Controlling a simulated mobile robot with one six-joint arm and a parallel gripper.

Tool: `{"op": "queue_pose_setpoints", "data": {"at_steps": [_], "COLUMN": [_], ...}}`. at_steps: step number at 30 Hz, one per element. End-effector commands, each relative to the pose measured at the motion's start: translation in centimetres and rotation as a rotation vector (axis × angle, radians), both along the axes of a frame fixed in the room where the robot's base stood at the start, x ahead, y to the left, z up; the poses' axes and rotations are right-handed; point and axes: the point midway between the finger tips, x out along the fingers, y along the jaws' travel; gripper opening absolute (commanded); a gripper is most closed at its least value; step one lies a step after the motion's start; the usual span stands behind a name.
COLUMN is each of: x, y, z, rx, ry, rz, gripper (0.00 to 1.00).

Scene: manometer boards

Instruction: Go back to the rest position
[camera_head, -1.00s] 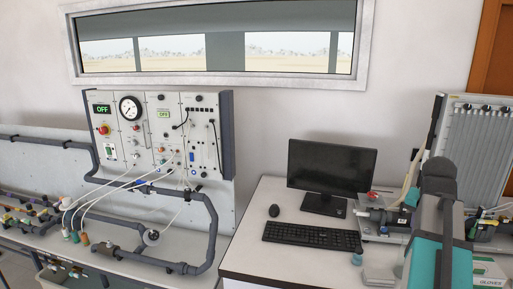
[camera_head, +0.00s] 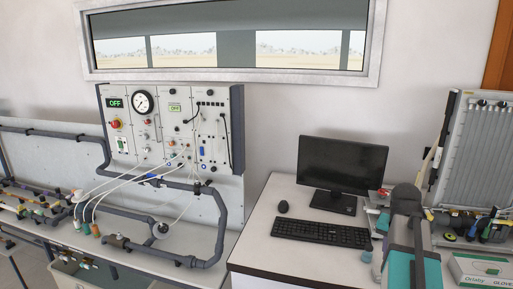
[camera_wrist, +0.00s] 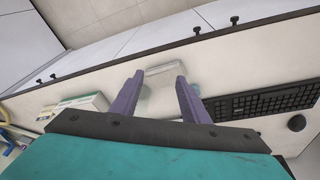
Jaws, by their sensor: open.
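My gripper (camera_wrist: 157,92) shows in the wrist view with its two purple fingers spread apart and nothing held between them.
The desk (camera_head: 262,235) carries a monitor (camera_head: 341,168), a keyboard (camera_head: 322,232), a mouse (camera_head: 283,207) and a glove box (camera_head: 482,268). A manometer board (camera_head: 480,150) stands at the right. A panel with gauge (camera_head: 143,102) and pipes is at the left.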

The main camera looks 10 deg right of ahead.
Motion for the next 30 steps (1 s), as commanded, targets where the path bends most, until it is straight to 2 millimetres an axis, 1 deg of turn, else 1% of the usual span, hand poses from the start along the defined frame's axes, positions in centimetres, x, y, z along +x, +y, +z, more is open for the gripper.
{"op": "queue_pose_setpoints", "data": {"at_steps": [1, 3, 9, 14, 18, 23, 24, 30], "x": [0.3, 0.5, 0.8, 0.6, 0.1, -0.7, -1.0, -2.7], "y": [1.0, 2.2, 5.7, 8.5, 10.9, 13.6, 14.3, 17.6], "z": [-2.0, -4.1, -10.1, -14.7, -18.6, -23.0, -24.1, -29.2], "rx": [0.013, 0.028, 0.068, 0.097, 0.120, 0.144, 0.150, 0.177], "ry": [0.021, 0.047, 0.118, 0.172, 0.219, 0.271, 0.286, 0.351], "rz": [0.017, 0.036, 0.088, 0.129, 0.167, 0.211, 0.222, 0.277], "gripper": [0.41, 0.41, 0.41, 0.41, 0.41, 0.41, 0.41, 0.41]}}
